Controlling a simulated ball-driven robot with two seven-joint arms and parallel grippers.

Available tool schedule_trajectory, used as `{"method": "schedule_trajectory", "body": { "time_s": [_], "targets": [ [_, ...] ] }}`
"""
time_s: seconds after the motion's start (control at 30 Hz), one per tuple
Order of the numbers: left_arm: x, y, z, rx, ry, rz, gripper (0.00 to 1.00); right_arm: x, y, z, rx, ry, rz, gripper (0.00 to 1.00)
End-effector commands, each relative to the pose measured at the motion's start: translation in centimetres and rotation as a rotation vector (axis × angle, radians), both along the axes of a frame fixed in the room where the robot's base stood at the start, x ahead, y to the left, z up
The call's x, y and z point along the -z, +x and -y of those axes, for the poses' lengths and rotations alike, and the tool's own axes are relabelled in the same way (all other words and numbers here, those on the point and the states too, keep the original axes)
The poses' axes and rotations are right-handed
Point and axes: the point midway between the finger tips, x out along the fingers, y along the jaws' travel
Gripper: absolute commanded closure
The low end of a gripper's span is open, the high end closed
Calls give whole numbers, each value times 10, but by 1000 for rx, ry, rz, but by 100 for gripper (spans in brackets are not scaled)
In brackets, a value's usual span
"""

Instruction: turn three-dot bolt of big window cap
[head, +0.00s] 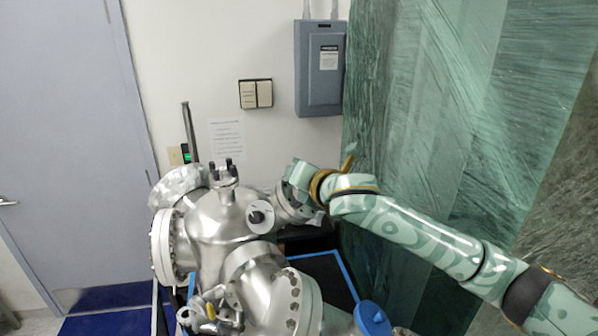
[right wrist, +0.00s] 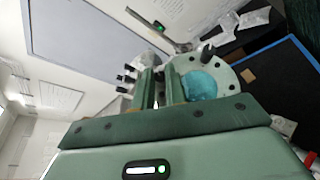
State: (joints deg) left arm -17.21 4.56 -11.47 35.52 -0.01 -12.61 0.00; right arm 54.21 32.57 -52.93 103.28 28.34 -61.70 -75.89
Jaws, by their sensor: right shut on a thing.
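The silver vacuum chamber (head: 218,215) stands in the lower middle of the head view. A round flanged cap (head: 291,203) is on its right side, partly hidden by my right gripper (head: 303,178). In the right wrist view the cap (right wrist: 228,83) shows a blue-green window (right wrist: 199,85) and dark bolts around its rim. My right gripper (right wrist: 160,76) is shut at the cap's rim, its fingers beside the window. What it holds, apparently a bolt, is mostly hidden between the fingers. No three-dot mark can be made out. My left gripper is not in view.
Another large flange (head: 165,247) faces left on the chamber, and a bolted one (head: 292,303) faces front. A blue round part (head: 372,318) is at the lower right. A green stone-like wall (head: 450,130) stands close behind my right arm. A grey electrical box (head: 320,75) hangs on the back wall.

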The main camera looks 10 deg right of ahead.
Motion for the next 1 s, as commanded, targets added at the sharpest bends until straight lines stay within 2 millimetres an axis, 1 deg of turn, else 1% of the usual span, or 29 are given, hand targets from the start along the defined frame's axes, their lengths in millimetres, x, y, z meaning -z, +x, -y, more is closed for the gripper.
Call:
{"method": "schedule_trajectory", "body": {
  "time_s": [0.03,0.5,0.7,1.0],
  "targets": [
    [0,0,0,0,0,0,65,-3,0,-2,29,16,-20,100],
    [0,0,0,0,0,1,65,-4,1,-5,307,142,-241,100],
    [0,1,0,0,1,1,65,-4,1,-5,374,171,-292,100],
    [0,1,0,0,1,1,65,-4,1,-5,411,187,-321,100]
  ]
}}
